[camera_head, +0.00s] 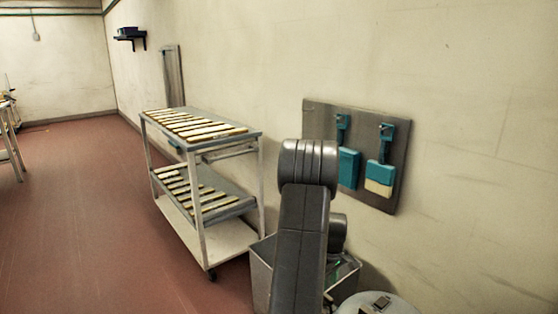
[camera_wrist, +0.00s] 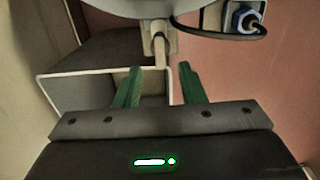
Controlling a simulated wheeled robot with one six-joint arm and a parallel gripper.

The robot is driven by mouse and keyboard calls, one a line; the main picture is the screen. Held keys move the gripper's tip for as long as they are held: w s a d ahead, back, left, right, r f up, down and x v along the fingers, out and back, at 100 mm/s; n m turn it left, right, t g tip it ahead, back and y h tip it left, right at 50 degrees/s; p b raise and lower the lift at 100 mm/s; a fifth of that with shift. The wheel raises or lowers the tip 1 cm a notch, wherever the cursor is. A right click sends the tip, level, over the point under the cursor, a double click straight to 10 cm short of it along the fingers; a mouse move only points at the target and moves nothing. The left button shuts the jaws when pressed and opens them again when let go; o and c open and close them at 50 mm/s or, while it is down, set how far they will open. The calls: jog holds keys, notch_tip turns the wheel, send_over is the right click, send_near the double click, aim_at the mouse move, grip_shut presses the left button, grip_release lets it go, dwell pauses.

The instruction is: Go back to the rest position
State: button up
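My gripper (camera_wrist: 158,85) shows in the wrist view with its two green fingers spread apart. Nothing is held between the fingers. Beyond them are an open pale-rimmed metal box (camera_wrist: 72,90) and a short pale post below a round grey part. In the head view my grey arm rises at the lower middle, in front of the wall. My gripper does not show in the head view.
A wheeled rack (camera_head: 203,232) with slatted shelves stands left of my arm. A metal bin (camera_head: 262,272) sits behind my arm. Red floor at left is clear.

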notch_tip(320, 180, down, 6)
jog(key=shift+r+b, duration=0.1)
jog(key=shift+b, duration=0.45)
jog(key=shift+r, duration=0.1)
notch_tip(320, 180, up, 13)
jog(key=p, duration=0.3)
notch_tip(320, 180, down, 14)
jog(key=b, duration=0.3)
jog(key=shift+r, duration=0.2)
jog(key=shift+r+m, duration=0.2)
jog(key=shift+m, duration=0.7)
jog(key=m+b, duration=0.1)
jog(key=m, duration=0.3)
jog(key=shift+m+b, duration=0.5)
jog(key=shift+m, duration=1.7)
jog(key=shift+a, duration=0.1)
